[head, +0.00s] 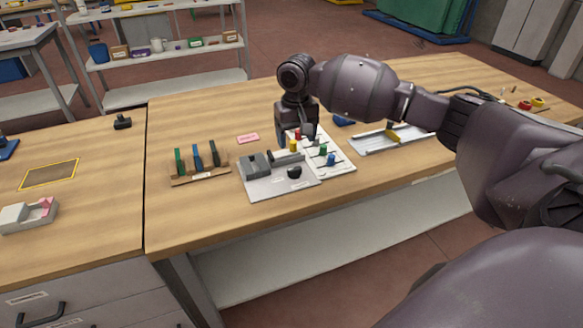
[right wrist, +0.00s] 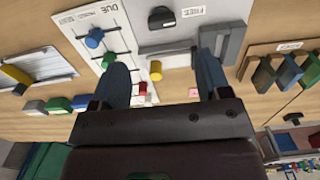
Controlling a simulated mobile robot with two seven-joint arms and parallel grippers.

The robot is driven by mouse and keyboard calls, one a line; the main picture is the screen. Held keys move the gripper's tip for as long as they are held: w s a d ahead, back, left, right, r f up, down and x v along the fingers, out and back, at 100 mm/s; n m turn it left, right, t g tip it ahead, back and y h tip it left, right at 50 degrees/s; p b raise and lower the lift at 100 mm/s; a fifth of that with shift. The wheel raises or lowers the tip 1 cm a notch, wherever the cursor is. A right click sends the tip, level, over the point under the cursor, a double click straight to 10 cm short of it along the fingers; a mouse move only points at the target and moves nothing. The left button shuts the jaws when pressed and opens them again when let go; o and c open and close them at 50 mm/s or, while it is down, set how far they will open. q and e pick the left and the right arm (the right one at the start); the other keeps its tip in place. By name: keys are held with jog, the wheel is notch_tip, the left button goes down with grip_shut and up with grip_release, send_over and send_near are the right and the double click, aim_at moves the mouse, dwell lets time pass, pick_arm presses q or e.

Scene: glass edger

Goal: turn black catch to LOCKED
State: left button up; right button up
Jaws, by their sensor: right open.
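The black catch (head: 294,172) is a rounded knob on a light grey plate (head: 262,189), near the plate's front right. In the right wrist view the black catch (right wrist: 161,17) lies at the top, beside a label reading FREE (right wrist: 192,12). A grey block (head: 255,166) and a grey bar (head: 287,158) are also on the plate. My right gripper (right wrist: 162,62) is open and empty, with its fingers spread above the plate's back edge, apart from the catch. In the head view my right gripper (head: 297,126) is behind the plate. My left gripper is out of view.
A white board (head: 343,168) with several coloured knobs adjoins the plate's right side. A wooden rack (head: 203,178) with green and blue pieces stands left. A metal tray (head: 372,145) lies right. The bench front is clear.

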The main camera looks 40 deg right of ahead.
aim_at(295, 169)
notch_tip(295, 169, down, 9)
jog(key=shift+a+f+b, duration=0.1)
jog(key=shift+b, duration=0.8)
jog(key=shift+f, duration=0.65)
jog(key=c, duration=0.9)
